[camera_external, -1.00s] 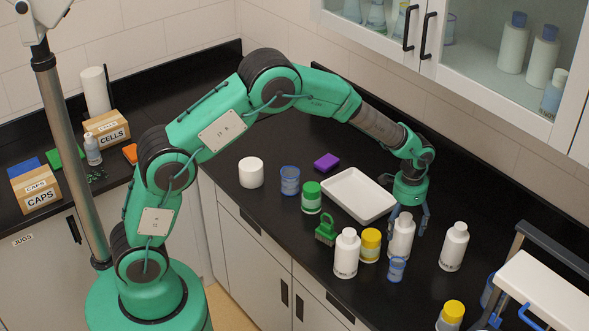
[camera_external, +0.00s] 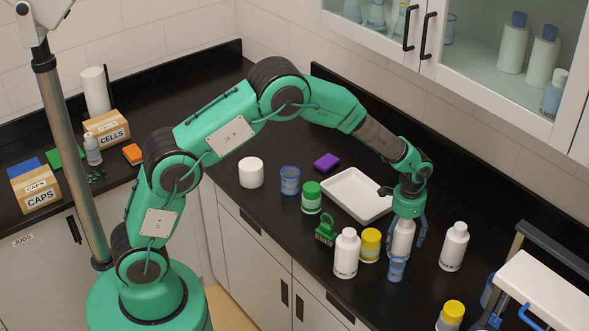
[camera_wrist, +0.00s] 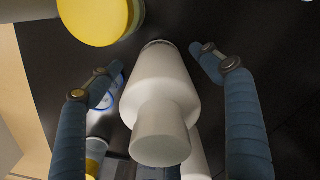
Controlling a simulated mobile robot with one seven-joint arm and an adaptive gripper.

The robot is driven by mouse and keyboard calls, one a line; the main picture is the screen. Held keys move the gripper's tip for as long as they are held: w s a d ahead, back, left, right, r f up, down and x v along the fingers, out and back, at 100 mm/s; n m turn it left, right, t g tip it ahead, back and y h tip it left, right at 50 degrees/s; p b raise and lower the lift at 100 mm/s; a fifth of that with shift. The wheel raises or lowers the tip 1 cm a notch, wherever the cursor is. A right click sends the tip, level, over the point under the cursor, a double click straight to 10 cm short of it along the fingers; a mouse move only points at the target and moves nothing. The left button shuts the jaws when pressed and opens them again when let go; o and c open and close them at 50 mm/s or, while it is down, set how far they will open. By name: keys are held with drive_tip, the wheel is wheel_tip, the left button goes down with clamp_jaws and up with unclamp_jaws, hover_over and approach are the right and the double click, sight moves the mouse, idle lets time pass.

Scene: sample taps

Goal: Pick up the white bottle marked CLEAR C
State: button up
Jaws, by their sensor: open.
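Three white bottles stand upright on the black counter in the outside view: a middle one (camera_external: 402,241), a left one (camera_external: 346,255) and a right one (camera_external: 453,248). I cannot read their markings, so I cannot tell which says CLEAR C. My gripper (camera_external: 406,232) points down over the middle bottle, with its fingers apart on either side of it. In the wrist view that white bottle (camera_wrist: 160,85) lies between the blue fingers of my open gripper (camera_wrist: 154,62), with visible gaps at both sides. Its upper part is partly hidden by my gripper in the outside view.
A yellow-lidded jar (camera_external: 370,244) and a blue cup (camera_external: 397,268) stand close to the middle bottle. A white tray (camera_external: 345,176) lies behind, a green brush (camera_external: 326,231) to the left. A white rack (camera_external: 545,290) stands at the right.

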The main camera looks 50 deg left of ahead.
drive_tip(key=c, duration=1.6)
drive_tip(key=shift+r, duration=0.15)
wheel_tip(320, 180, up, 10)
drive_tip(key=shift+f+p, duration=0.1)
drive_tip(key=shift+p, duration=0.25)
